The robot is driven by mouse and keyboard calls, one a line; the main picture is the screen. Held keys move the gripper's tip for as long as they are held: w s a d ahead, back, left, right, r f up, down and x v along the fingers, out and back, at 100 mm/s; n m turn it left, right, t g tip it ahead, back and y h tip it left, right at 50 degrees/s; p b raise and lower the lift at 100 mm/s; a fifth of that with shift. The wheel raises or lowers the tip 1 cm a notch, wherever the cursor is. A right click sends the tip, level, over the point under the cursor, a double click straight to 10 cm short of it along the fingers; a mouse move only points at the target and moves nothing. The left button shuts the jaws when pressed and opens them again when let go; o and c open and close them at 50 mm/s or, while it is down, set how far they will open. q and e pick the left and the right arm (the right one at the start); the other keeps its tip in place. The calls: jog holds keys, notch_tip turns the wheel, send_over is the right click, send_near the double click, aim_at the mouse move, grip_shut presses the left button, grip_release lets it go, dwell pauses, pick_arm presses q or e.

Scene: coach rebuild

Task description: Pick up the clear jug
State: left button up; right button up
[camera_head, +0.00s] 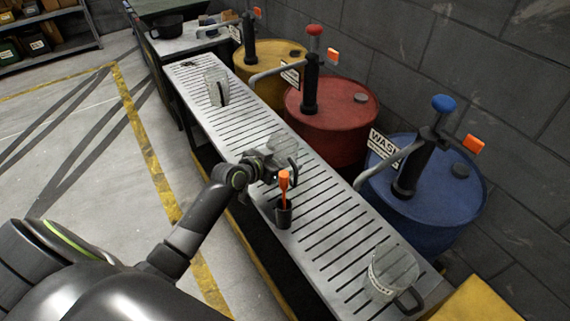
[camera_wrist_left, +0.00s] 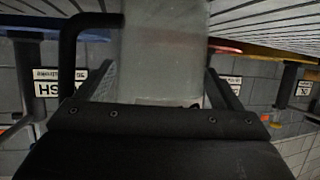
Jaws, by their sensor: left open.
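A clear jug (camera_head: 281,146) with a black handle stands on the slatted metal bench, partly hidden behind my left gripper (camera_head: 272,170). In the left wrist view, which is upside down, the jug's see-through body (camera_wrist_left: 163,50) lies between the two open fingers of the left gripper (camera_wrist_left: 160,88). Its black handle (camera_wrist_left: 68,55) is outside the finger on the picture's left. I cannot tell whether the fingers touch the jug. Two similar jugs stand on the bench, one at the far end (camera_head: 216,86) and one at the near end (camera_head: 391,270). My right gripper is out of view.
A small dark cup holding an orange-handled tool (camera_head: 283,215) stands on the bench (camera_head: 325,225) close to my left gripper. Yellow (camera_head: 268,62), red (camera_head: 333,120) and blue (camera_head: 430,205) drums with pumps line the right side by the wall. Open floor lies left.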

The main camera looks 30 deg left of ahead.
pick_arm(q)
jog(key=shift+w+f, duration=0.15)
jog(key=shift+w, duration=0.05)
jog(key=shift+c, duration=0.3)
jog(key=c, duration=0.7)
